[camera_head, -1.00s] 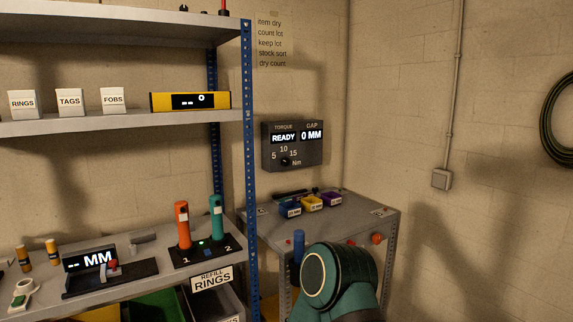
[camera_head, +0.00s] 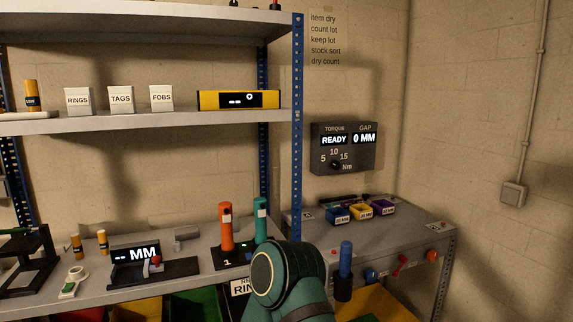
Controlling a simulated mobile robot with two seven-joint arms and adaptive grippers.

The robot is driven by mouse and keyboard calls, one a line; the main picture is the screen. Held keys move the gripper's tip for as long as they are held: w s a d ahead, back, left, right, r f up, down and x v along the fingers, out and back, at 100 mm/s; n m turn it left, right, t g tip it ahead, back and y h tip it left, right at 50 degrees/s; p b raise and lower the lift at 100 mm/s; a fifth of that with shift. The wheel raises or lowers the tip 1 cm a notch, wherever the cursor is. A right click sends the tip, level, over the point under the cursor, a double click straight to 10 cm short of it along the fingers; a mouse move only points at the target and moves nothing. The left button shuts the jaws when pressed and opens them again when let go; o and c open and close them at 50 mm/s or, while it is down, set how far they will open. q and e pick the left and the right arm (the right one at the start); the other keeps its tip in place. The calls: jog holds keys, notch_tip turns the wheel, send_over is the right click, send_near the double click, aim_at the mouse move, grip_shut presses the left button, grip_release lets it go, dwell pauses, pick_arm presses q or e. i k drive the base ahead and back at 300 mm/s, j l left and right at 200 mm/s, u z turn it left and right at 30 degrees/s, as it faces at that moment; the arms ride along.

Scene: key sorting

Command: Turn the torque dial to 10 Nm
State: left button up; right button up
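The torque dial (camera_head: 335,165) is a small dark knob on the grey wall panel (camera_head: 317,141). The marks 5, 10 and 15 Nm stand around it. It is too small to tell where its pointer stands. The panel's displays read READY under TORQUE and 0 MM under GAP. A green-black link of my arm (camera_head: 285,275) rises at the bottom centre, below and left of the panel and well apart from it. Neither gripper shows in the head view.
A grey bench (camera_head: 400,230) below the panel holds blue, yellow and purple bins (camera_head: 360,212). A blue-handled tool (camera_head: 346,256) stands at its front left. A blue shelf post (camera_head: 297,120) stands left of the panel. Orange (camera_head: 226,226) and teal (camera_head: 261,218) handled tools stand on the left shelf.

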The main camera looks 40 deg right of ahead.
aim_at(335, 165)
jog(key=i+l+u, duration=0.1)
jog(key=l+u, duration=0.5)
jog(key=l, duration=0.2)
jog(key=l+z, duration=0.25)
jog(key=l, duration=0.2)
jog(key=i+l+z, duration=0.2)
jog(key=l, duration=0.25)
jog(key=k+l+z, duration=0.1)
jog(key=l+z, duration=0.35)
jog(key=l, duration=0.5)
jog(key=l+z, duration=0.5)
jog(key=l, duration=0.45)
jog(key=i+j, duration=0.05)
